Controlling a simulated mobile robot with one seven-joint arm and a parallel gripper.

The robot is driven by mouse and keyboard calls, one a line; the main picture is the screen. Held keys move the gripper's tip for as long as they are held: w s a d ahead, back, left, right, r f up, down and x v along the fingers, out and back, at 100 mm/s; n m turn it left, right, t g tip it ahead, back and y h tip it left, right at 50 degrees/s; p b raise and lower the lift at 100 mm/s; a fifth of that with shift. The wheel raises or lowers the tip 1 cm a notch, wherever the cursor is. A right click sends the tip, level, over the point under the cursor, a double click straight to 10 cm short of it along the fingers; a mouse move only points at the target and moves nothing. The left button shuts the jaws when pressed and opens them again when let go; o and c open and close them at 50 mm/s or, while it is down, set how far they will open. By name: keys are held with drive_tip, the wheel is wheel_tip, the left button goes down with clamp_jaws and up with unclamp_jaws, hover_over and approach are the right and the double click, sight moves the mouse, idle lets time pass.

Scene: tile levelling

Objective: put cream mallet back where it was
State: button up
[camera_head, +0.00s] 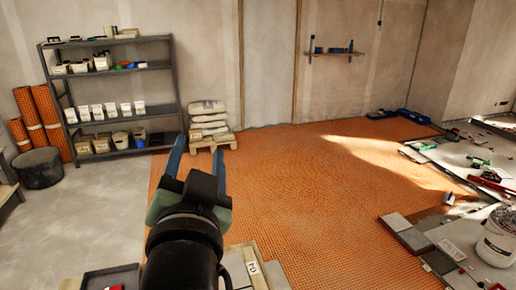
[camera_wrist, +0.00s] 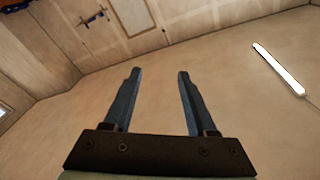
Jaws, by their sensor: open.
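My gripper (camera_head: 201,152) is raised in front of my body in the head view, with its two blue fingers apart and nothing between them. I cannot make out a cream mallet in either view. Small items on the shelves and floor are too small to tell apart.
A grey shelf unit (camera_head: 122,67) with bins stands at the back left. Stacked bags (camera_head: 208,115) sit on a pallet beside it. Orange matting (camera_head: 330,190) covers the floor. Tiles (camera_head: 411,237) and a white bucket (camera_head: 497,240) are at right.

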drive_tip(key=s+d+r+n+t, duration=0.1)
drive_tip(key=s+d+r+t, duration=0.1)
drive_tip(key=s+r, duration=0.2)
drive_tip(key=s+d+r+n+t+h, duration=0.1)
drive_tip(key=s+d+r+t, duration=0.2)
drive_tip(key=r, duration=0.7)
drive_tip(key=s+d+r+n+t+h, duration=0.1)
drive_tip(key=s+d+r+n+t, duration=0.1)
drive_tip(key=s+r, duration=0.3)
wheel_tip(320, 180, up, 2)
drive_tip(key=shift+s+d+t, duration=0.3)
drive_tip(key=shift+d+t, duration=0.4)
drive_tip(key=shift+d, duration=0.05)
drive_tip(key=shift+c, duration=0.6)
